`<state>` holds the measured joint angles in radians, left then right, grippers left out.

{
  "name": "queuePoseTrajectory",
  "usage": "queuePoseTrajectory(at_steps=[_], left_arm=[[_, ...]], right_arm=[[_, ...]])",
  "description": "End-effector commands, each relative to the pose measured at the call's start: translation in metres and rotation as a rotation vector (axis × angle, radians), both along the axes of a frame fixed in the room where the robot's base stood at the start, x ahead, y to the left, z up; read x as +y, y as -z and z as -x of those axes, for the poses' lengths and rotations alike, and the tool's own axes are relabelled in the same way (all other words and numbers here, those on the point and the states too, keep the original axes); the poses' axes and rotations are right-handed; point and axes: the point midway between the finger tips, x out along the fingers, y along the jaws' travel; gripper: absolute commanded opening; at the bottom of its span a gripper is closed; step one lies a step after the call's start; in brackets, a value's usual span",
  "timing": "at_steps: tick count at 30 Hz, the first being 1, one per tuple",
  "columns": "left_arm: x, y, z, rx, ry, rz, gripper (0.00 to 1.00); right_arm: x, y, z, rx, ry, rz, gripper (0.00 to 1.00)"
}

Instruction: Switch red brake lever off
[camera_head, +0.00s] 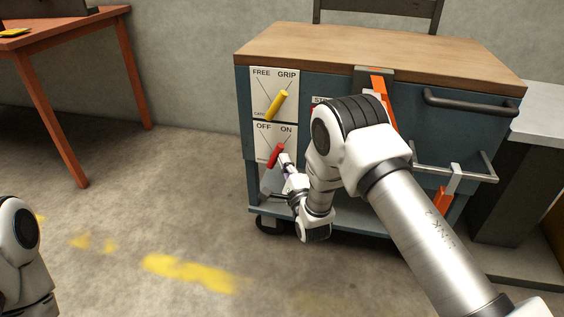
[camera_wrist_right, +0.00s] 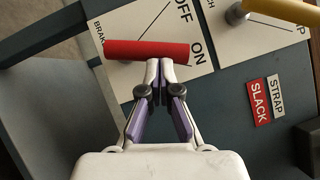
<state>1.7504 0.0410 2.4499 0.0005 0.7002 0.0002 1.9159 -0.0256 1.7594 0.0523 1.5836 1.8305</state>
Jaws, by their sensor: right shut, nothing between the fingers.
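The red brake lever (camera_head: 276,154) is on a white plate (camera_head: 262,144) marked OFF and ON, low on the cart's left end panel. Its free end leans toward ON. In the right wrist view the red lever (camera_wrist_right: 145,50) lies across the picture, its free end beside the word ON. My right gripper (camera_head: 285,160) is shut and empty at the lever. In the right wrist view its fingertips (camera_wrist_right: 160,66) meet the edge of the lever near its free end; I cannot tell whether they touch it. My left gripper is out of view; only part of that arm shows.
A yellow lever (camera_head: 277,105) on the FREE/GRIP plate above leans toward GRIP. The blue cart (camera_head: 246,113) has a wooden top, a dark handle (camera_head: 470,105) and an orange strap (camera_head: 384,91). An orange table (camera_head: 60,37) stands at left; floor between is clear.

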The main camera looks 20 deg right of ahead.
Motion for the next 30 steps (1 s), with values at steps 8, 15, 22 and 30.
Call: queuePoseTrajectory(at_steps=[8, 15, 22, 30], left_arm=[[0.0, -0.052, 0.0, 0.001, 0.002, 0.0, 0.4], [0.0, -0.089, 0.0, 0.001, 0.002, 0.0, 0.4], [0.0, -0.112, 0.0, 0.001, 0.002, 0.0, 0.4], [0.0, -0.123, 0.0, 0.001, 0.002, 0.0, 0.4]], right_arm=[[-0.003, -0.021, -0.005, 0.126, -0.001, 0.186, 0.0], [0.007, -0.027, -0.011, 0.253, -0.002, 0.375, 0.0], [0.016, -0.028, -0.017, 0.363, -0.002, 0.538, 0.0], [0.023, -0.026, -0.022, 0.419, 0.0, 0.62, 0.0]])
